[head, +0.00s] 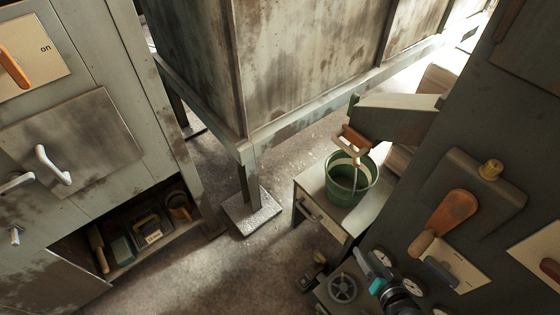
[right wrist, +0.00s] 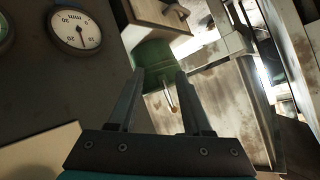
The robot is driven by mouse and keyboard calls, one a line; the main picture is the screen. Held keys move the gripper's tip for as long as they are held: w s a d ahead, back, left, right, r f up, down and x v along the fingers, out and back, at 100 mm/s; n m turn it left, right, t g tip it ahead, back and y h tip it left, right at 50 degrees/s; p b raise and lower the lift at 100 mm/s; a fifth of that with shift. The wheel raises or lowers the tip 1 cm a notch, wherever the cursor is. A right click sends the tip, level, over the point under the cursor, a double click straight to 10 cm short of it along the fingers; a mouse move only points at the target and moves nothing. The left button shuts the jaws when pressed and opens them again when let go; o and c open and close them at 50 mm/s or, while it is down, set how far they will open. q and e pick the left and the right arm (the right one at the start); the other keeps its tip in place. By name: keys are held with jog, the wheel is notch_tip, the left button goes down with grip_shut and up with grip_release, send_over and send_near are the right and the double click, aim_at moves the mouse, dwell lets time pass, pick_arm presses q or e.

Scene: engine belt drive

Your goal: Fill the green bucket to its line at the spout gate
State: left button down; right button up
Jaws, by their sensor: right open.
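The green bucket (head: 338,190) stands upright on a small table under the spout (head: 400,118). A brown handle piece (head: 354,139) shows just above its rim with a thin rod running down. I cannot tell whether this belongs to the bucket or the spout. A pale band shows inside the bucket; no contents can be made out. My right gripper (head: 364,260) is open and empty, below and right of the bucket. In the right wrist view its fingers (right wrist: 160,76) point toward a green surface (right wrist: 153,52), probably the bucket, apart from it. My left gripper is out of view.
The small table (head: 318,211) has a drawer. A gauge (right wrist: 75,30) shows in the right wrist view.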

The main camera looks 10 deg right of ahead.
jog(key=w+d+r+m+t+y+b, duration=0.1)
jog(key=w+r+m+t+b, duration=0.1)
jog(key=w+r+t+b, duration=0.4)
jog(key=m+t+y+b, duration=0.2)
jog(key=y+b, duration=0.1)
send_near(347, 147)
jog(key=b+x, duration=0.1)
jog(key=x, duration=0.1)
jog(key=b+x, duration=0.2)
jog(key=x, duration=0.1)
jog(key=f+b+x, duration=0.1)
jog(key=x, duration=0.2)
jog(key=shift+w, duration=0.3)
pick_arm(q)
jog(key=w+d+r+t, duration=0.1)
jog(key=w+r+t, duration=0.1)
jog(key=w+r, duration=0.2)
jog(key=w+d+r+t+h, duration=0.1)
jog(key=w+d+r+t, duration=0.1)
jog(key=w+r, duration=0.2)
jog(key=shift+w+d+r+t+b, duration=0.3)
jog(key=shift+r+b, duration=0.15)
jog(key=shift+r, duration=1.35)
pick_arm(e)
jog(key=shift+x, duration=0.8)
jog(key=shift+r, duration=0.15)
jog(key=shift+c, duration=0.2)
grip_shut()
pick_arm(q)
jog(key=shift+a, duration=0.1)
